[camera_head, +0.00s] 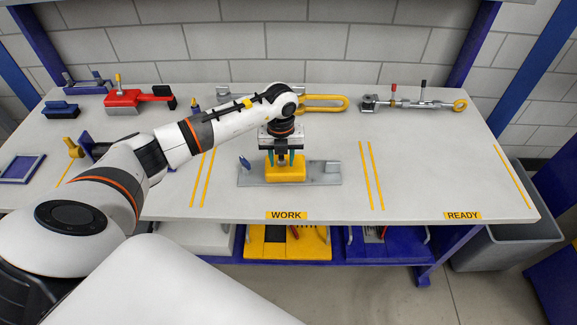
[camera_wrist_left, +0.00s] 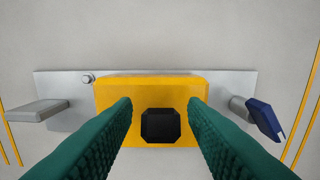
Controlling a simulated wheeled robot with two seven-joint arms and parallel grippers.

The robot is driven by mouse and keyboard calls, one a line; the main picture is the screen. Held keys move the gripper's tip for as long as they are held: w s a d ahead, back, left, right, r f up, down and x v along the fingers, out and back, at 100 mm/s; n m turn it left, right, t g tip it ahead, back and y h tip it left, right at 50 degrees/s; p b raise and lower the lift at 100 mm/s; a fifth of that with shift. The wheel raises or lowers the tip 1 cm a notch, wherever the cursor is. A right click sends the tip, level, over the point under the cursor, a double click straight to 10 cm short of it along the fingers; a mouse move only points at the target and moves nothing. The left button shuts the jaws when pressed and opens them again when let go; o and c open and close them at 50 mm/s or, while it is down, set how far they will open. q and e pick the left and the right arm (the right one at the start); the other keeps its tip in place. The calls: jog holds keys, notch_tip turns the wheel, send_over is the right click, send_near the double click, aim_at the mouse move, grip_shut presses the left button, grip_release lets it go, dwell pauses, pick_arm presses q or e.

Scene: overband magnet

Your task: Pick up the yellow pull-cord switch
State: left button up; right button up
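The yellow pull-cord switch (camera_head: 285,174) sits on a grey metal plate (camera_head: 328,180) in the WORK area. In the left wrist view it is a wide yellow block (camera_wrist_left: 150,88) with a black square part (camera_wrist_left: 160,126) in its middle. My left gripper (camera_head: 284,161) points down at the switch from above. Its two green fingers are apart, one on each side of the black part, with a gap to it on both sides. They overlap the yellow body in the left wrist view, and I cannot tell whether they touch it. My right gripper is not in view.
A blue lever (camera_wrist_left: 263,119) sticks out at one end of the plate and a grey flap (camera_wrist_left: 38,110) at the other. A yellow loop (camera_head: 325,103) and a metal rod assembly (camera_head: 415,104) lie behind. A red tool (camera_head: 125,98) is at back left. The READY area is clear.

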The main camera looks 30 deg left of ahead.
pick_arm(q)
jog(key=shift+f, duration=0.75)
grip_shut()
jog(key=shift+r, duration=0.15)
dwell(0.7)
